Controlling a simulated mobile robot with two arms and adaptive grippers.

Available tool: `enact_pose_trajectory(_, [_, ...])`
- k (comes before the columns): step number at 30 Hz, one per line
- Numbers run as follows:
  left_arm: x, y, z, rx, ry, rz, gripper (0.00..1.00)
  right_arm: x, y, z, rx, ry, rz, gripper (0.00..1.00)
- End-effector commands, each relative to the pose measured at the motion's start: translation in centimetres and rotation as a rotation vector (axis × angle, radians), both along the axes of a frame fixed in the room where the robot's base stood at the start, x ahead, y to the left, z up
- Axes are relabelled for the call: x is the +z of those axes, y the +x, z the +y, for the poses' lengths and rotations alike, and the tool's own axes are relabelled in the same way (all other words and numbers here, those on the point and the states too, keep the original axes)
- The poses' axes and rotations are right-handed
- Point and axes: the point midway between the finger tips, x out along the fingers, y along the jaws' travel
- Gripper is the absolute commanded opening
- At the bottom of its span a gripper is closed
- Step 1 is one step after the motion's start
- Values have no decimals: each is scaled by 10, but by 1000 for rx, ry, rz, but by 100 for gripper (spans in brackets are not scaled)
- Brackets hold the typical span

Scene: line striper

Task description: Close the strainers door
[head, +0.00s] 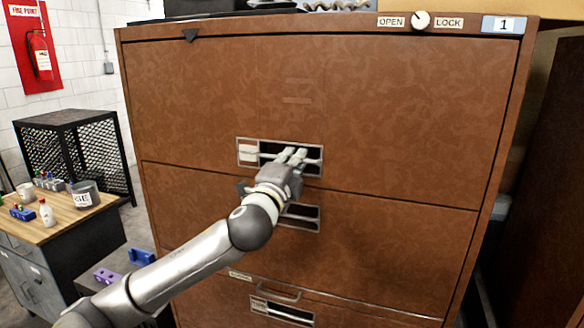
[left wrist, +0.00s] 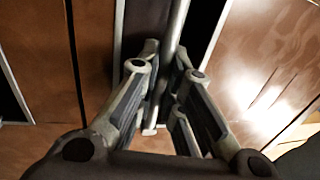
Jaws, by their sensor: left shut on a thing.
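A large brown cabinet (head: 400,120) with stacked drawer-like fronts fills the middle of the head view. Its top front has a recessed metal handle (head: 268,155) in a dark slot. My left gripper (head: 290,157) is at that slot, shut on the handle. In the left wrist view the handle's metal bar (left wrist: 178,30) runs between the fingers of the gripper (left wrist: 165,75). The top front looks about flush with the cabinet's frame. I cannot read any label naming strainers. My right gripper is not in view.
Lower fronts have their own handles, one (head: 270,291) near the bottom. An OPEN/LOCK knob (head: 420,20) sits at the top right. At left stand a workbench (head: 60,228) with small items and a black mesh cage (head: 80,150). A dark panel (head: 545,190) stands close at right.

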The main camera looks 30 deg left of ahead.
Motion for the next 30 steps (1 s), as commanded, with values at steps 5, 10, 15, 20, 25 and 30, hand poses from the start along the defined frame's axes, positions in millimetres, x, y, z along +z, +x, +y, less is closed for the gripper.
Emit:
enact_pose_trajectory(5, [-1,6,2,3,6,-27,0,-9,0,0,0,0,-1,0])
enact_pose_trajectory(10, [1,6,3,3,7,-27,0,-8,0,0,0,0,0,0])
enact_pose_trajectory(15, [1,6,2,3,7,-27,18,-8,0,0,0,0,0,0])
enact_pose_trajectory(20, [0,6,2,2,7,-26,18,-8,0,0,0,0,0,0])
enact_pose_trajectory(25, [0,4,1,1,7,-25,18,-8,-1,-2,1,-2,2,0])
enact_pose_trajectory(30, [-5,-9,-2,-1,8,-24,18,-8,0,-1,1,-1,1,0])
